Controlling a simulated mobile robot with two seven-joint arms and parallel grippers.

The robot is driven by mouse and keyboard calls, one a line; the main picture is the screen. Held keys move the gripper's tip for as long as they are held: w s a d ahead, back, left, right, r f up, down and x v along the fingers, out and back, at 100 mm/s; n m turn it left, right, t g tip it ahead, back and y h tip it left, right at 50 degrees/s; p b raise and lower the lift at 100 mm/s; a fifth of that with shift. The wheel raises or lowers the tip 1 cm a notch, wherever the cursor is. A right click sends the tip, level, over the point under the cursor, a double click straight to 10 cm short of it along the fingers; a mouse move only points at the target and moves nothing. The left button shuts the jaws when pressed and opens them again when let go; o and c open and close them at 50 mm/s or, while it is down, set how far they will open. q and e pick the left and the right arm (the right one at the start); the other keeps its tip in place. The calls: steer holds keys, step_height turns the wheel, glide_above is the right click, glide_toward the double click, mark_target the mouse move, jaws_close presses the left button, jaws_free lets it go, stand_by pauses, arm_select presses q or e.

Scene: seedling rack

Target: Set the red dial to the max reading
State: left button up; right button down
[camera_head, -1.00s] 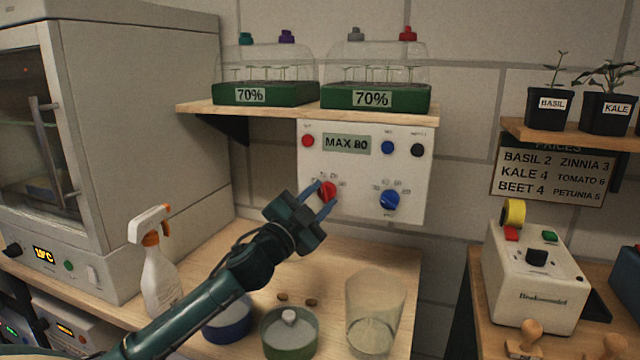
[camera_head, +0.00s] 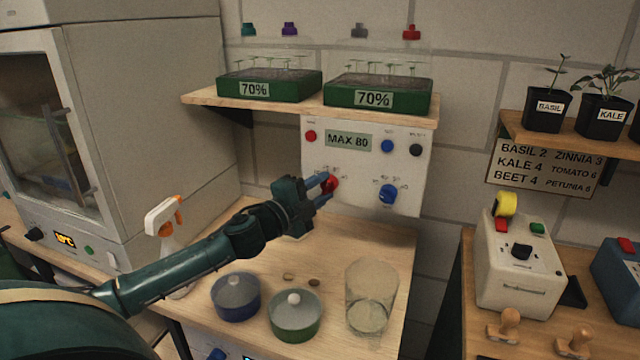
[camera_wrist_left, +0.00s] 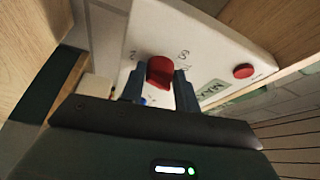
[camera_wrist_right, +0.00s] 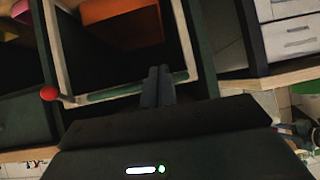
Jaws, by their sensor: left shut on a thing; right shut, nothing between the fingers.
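The red dial (camera_head: 331,184) is on the lower left of a white wall panel (camera_head: 412,172). A sign on the panel (camera_head: 348,140) reads "MAX 80". My left gripper (camera_head: 322,190) reaches the dial from the left, its fingers shut on it. In the left wrist view the red dial (camera_wrist_left: 160,72) sits between the two blue fingers (camera_wrist_left: 160,88). The printed scale around it is too small and partly covered to read the setting. My right gripper (camera_wrist_right: 158,85) shows only in its own wrist view, shut and empty.
A blue dial (camera_head: 388,194) is right of the red one. A red button (camera_head: 311,136), a blue button (camera_head: 387,146) and a black button (camera_head: 416,150) line the panel's top. A shelf with two trays is above. Pots, a clear beaker (camera_head: 370,300) and a spray bottle stand below.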

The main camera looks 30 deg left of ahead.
stand_by(0.4)
arm_select(q)
steer(key=o, duration=1)
steer(key=shift+c, duration=0.2)
steer(key=shift+s+a+f, duration=0.1)
steer(key=shift+s+f, duration=0.05)
steer(key=shift+s, duration=0.25)
steer(key=s+a+b, duration=0.1)
steer(key=s+b, duration=0.1)
steer(key=s, duration=1)
steer(key=shift+a+f, duration=0.25)
steer(key=shift+a, duration=0.15)
steer(key=shift+s, duration=0.1)
